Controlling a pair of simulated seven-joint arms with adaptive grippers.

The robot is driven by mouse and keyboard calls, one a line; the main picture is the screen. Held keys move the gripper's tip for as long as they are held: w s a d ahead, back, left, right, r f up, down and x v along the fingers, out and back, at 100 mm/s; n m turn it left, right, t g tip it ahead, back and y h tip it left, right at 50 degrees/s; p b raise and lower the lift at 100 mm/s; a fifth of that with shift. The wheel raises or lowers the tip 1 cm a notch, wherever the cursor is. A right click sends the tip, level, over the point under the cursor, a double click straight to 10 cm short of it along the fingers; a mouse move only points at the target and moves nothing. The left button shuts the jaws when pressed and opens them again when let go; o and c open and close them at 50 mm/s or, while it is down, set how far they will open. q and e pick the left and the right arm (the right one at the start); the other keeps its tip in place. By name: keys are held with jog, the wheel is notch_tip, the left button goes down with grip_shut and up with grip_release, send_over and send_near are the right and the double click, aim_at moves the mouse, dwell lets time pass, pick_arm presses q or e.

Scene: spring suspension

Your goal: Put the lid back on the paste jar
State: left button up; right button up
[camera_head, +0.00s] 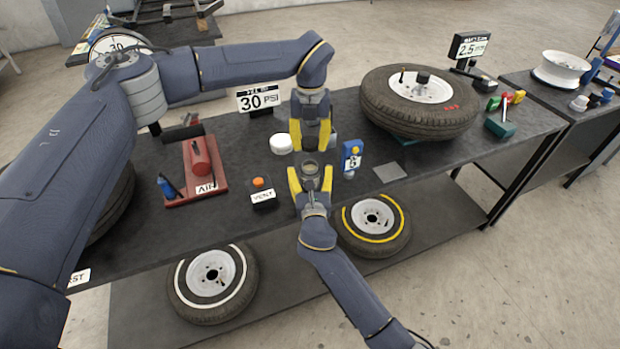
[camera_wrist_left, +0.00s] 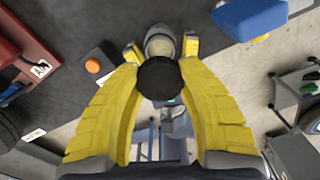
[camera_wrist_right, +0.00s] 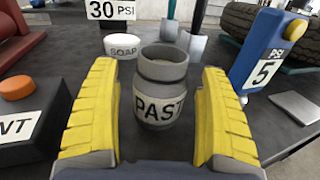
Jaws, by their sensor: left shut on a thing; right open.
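The paste jar (camera_wrist_right: 160,100) is a grey cylinder with an open top and a PAST label, upright on the dark bench. It also shows in the head view (camera_head: 310,170). My right gripper (camera_head: 310,182) is open, with one finger on each side of the jar and a small gap at each side in the right wrist view. My left gripper (camera_head: 311,138) is just behind the jar. It is shut on a dark round lid (camera_wrist_left: 160,78), which shows between its yellow fingers in the left wrist view. The lid is apart from the jar's open mouth (camera_wrist_left: 160,45).
A white SOAP tin (camera_head: 281,144) stands left of the left gripper. An orange-button VENT box (camera_head: 263,194) is left of the jar, and a blue gauge block (camera_head: 352,156) is right. Small grey cylinders (camera_wrist_right: 195,45) stand behind. A tyre (camera_head: 420,105) lies at back right.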

jog(key=shift+w, duration=0.1)
jog(key=shift+c, duration=0.2)
jog(key=c, duration=1.6)
pick_arm(q)
send_over(310, 169)
jog(key=shift+f, duration=2.6)
pick_arm(e)
jog(key=shift+c, duration=0.2)
pick_arm(q)
jog(key=shift+f, duration=0.15)
jog(key=shift+f, duration=0.75)
jog(key=shift+f, duration=0.55)
pick_arm(e)
grip_shut()
